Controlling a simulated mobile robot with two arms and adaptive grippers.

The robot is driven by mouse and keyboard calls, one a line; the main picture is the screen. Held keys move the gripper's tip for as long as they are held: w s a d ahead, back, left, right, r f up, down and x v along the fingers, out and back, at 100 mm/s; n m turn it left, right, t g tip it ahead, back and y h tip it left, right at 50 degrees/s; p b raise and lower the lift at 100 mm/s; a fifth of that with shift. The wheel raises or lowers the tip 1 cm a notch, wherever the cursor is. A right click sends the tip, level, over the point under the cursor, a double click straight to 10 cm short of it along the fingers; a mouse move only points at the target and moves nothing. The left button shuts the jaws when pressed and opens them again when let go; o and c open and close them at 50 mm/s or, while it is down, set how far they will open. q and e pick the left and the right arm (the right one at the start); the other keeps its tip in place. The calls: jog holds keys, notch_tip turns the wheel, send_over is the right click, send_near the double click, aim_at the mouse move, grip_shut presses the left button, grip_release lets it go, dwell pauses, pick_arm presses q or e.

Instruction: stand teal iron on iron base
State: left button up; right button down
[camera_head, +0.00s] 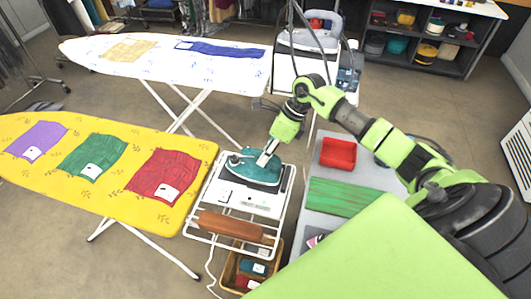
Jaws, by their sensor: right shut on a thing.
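The teal iron (251,169) is over the dark plate of the iron base (250,200), a white unit on a white wire stand. My right gripper (266,157) is shut on the iron's upper part, and its fingers hide some of the handle. My left gripper is not in view.
A yellow ironing board (110,195) with folded cloths is close on the left. A white board (170,62) stands behind it. A grey surface (365,178) with a red tray (338,153) and green cloth (345,198) is at right. A basket (231,268) sits below the stand.

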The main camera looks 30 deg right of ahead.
jog(key=c, duration=2.3)
grip_release()
jog(key=shift+f, duration=0.1)
jog(key=shift+c, duration=0.2)
jog(key=o, duration=0.4)
jog(key=b+v, duration=0.2)
jog(key=v, duration=1)
jog(key=shift+b, duration=0.4)
